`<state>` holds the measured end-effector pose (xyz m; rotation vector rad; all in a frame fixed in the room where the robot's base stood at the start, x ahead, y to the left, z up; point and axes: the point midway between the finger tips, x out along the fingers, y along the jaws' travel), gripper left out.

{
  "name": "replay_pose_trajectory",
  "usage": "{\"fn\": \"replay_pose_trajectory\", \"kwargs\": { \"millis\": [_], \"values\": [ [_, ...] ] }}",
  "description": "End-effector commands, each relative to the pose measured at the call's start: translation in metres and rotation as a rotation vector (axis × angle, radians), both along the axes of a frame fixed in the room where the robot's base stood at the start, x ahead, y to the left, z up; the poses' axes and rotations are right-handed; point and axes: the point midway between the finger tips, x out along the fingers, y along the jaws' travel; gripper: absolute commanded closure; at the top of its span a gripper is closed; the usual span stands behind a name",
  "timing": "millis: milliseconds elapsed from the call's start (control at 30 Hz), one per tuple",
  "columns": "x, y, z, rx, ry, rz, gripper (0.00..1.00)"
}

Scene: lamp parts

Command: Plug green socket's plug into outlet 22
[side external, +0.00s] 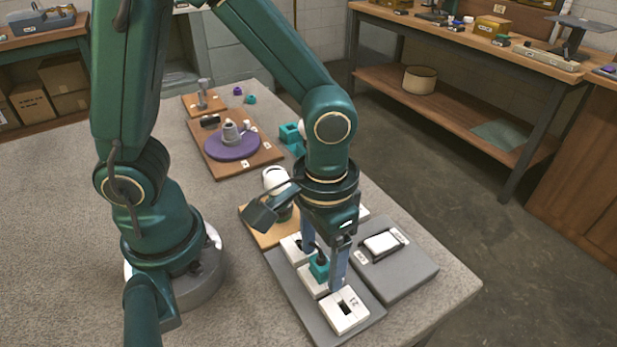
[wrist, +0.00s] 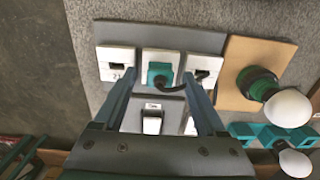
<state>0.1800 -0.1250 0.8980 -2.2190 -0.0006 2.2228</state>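The green plug (side external: 319,267) stands upright at the middle white outlet block (side external: 309,283); I cannot tell whether it is fully seated. In the wrist view the plug (wrist: 160,74) shows on the middle block between blocks on either side, and its dark cord runs right. The left block is marked 21 (wrist: 116,66); the middle block's number is not readable. The green socket (wrist: 258,83) holds a white bulb (wrist: 287,108) on a tan board. My gripper (side external: 325,268) points down with its fingers on either side of the plug, apart from it in the wrist view (wrist: 158,80).
A grey plate with a white switch (side external: 381,243) lies right of the outlets, close to my gripper. Teal parts (side external: 291,134) and a wooden board with a purple disc (side external: 232,143) lie farther back. The table's right edge is near; the front left is clear.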

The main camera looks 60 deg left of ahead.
Motion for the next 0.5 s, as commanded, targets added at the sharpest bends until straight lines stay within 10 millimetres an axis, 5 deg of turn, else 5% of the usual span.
{"fn": "replay_pose_trajectory", "kwargs": {
  "millis": [267,500],
  "values": [
    [0.000,-0.001,0.005,-0.002,-0.001,0.000,0.26],
    [0.001,-0.001,0.035,-0.003,-0.004,0.001,0.26]
  ]
}}
